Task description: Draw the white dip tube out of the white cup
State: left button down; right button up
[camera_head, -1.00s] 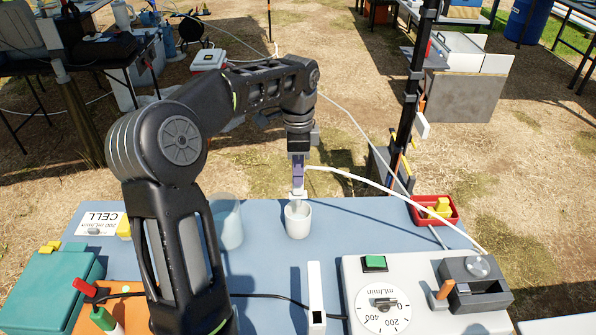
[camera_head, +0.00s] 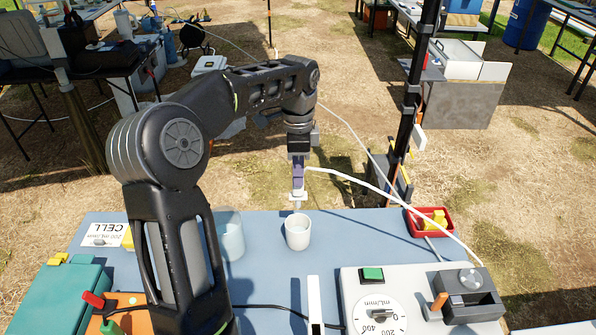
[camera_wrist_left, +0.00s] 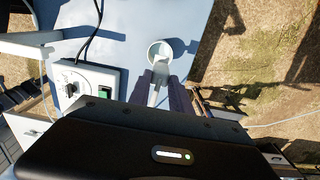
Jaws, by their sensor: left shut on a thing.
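The white cup (camera_head: 298,235) stands upright near the far edge of the blue table, and also shows in the left wrist view (camera_wrist_left: 153,46). My left gripper (camera_head: 298,187) is shut on the white dip tube (camera_head: 298,204) above the cup. The tube hangs roughly upright, its short lower end at the cup's far rim in the head view. I cannot tell whether its tip is still inside the cup or just above it. In the left wrist view the dip tube (camera_wrist_left: 158,80) lies between the fingers. My right gripper is not in view.
A white hose (camera_head: 375,184) runs from near the gripper to the grey-white control box (camera_head: 357,290). A clear beaker (camera_head: 230,236) stands left of the cup. A red tray (camera_head: 446,229) with yellow pieces is at the right. A dark post (camera_head: 408,100) rises behind the table.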

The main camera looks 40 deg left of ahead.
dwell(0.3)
pick_arm(q)
jog(key=w+d+f+n, duration=0.1)
jog(key=d+n, duration=0.4)
jog(key=d, duration=0.5)
jog(key=w+d+f+n, duration=0.1)
jog(key=d+n, duration=0.4)
jog(key=d, duration=0.6)
jog(key=shift+w+d+f, duration=0.3)
jog(key=shift+w+f, duration=0.05)
jog(key=shift+w, duration=0.5)
